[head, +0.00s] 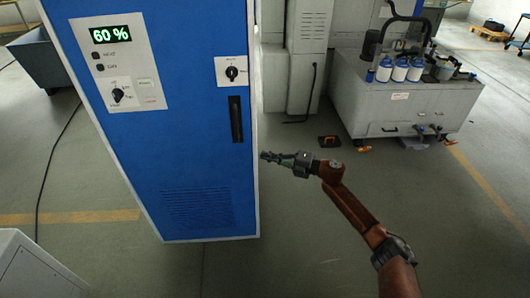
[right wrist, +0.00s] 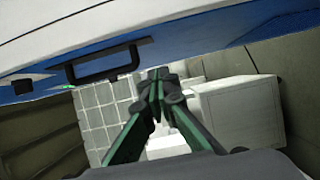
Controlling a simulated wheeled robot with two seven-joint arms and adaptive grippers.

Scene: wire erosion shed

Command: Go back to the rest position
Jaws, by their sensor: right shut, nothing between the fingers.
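My right gripper (head: 270,156) shows in the head view, at the end of my brown arm reaching in from the lower right. It is beside the right edge of the blue cabinet (head: 185,150), a little below the level of its black handle (head: 236,119). In the right wrist view the green fingers of the gripper (right wrist: 157,78) meet at their tips with nothing between them. The handle (right wrist: 105,64) also shows there, left of the fingers and apart from them. My left gripper is not in view.
The cabinet has a display (head: 110,34) reading 60 % and a rotary switch (head: 231,72). A grey cart (head: 405,108) with several blue-and-white bottles stands at the right. Open floor lies around my right arm.

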